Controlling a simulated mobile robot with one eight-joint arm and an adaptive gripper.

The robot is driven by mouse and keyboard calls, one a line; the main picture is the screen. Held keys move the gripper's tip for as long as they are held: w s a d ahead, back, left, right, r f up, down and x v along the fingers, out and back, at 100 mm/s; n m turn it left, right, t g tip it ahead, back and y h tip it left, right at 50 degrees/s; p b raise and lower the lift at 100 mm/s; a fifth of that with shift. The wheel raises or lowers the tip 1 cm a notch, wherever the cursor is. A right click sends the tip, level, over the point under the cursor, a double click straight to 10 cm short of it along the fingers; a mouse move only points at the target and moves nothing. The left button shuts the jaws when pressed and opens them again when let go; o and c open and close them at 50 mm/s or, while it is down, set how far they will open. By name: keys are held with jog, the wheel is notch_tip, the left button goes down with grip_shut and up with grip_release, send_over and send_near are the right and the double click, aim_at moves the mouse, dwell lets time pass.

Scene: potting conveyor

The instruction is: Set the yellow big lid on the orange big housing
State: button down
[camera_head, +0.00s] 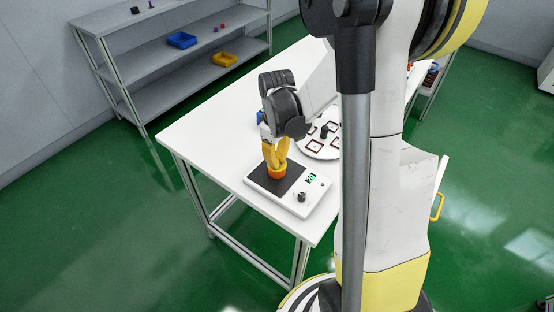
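The orange big housing (277,175) stands on the dark pad of a white device (312,192) near the front of the table. Only its lower part shows. My gripper (276,163) points down right over it, with its yellow fingers at the housing's top. I cannot tell a yellow big lid apart from the yellow fingers, nor whether the fingers touch the housing. Whether the fingers are open or closed on something is too small to tell.
The device has a green display and a dark knob (302,197). A white round plate (311,150) with brown square frames lies behind it, partly hidden by my arm. A blue object (260,117) is beside my wrist. The table's left part (205,130) is clear. Shelves (160,65) hold a blue bin (182,40) and a yellow bin (222,59).

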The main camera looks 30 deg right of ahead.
jog(key=c, duration=1.5)
grip_release()
jog(key=shift+r, duration=0.1)
notch_tip(320, 180, up, 12)
jog(key=shift+f, duration=0.1)
